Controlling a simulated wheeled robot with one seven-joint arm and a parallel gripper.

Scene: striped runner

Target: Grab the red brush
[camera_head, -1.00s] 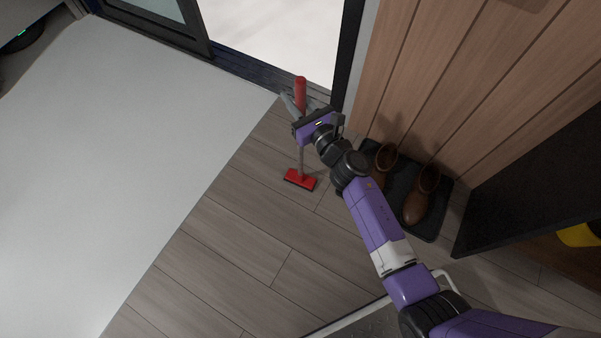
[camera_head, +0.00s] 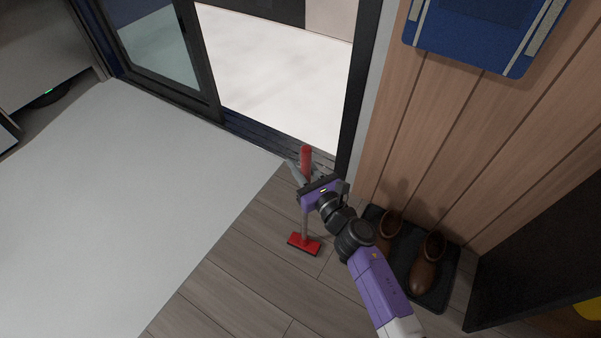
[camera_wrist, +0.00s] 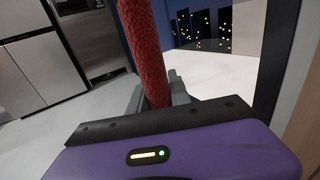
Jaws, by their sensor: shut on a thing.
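The red brush has a red handle (camera_head: 305,160), a thin shaft and a flat red head (camera_head: 303,244) low over or on the wooden floor; I cannot tell whether it touches. It looks roughly upright. My gripper (camera_head: 303,174) is shut on the brush's handle. In the wrist view the textured red handle (camera_wrist: 143,45) rises between the grey fingers (camera_wrist: 160,92). The lower handle is partly hidden behind the gripper body.
Brown boots (camera_head: 425,262) stand on a black tray (camera_head: 446,283) to the right, by the wooden wall (camera_head: 480,110). The open sliding doorway (camera_head: 275,60) is behind the brush, with a dark frame post (camera_head: 358,95).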

